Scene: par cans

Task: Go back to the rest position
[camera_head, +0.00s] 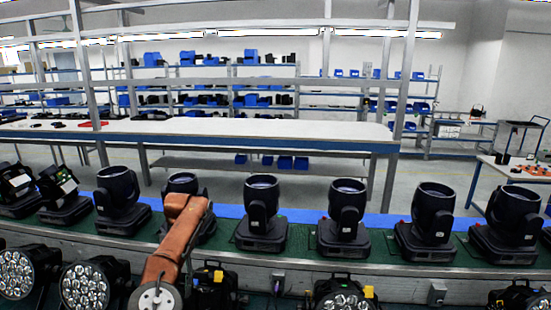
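One orange arm of mine (177,239) rises from the bottom edge, left of centre, in front of the moving-head lights. Its gripper does not show. My other arm and its gripper are out of the picture. Black par cans with many-lens faces stand along the near edge: one at far left (18,275), one beside it (85,287), and one at bottom centre (345,300), cut off by the frame. Another black unit (215,287) stands right of my arm, its front hidden.
Several black moving-head lights, such as one at centre (262,213) and one at right (433,222), stand in a row on a green surface (380,246). A white workbench (250,128), shelves with blue bins (285,161) and a side table (513,172) lie beyond.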

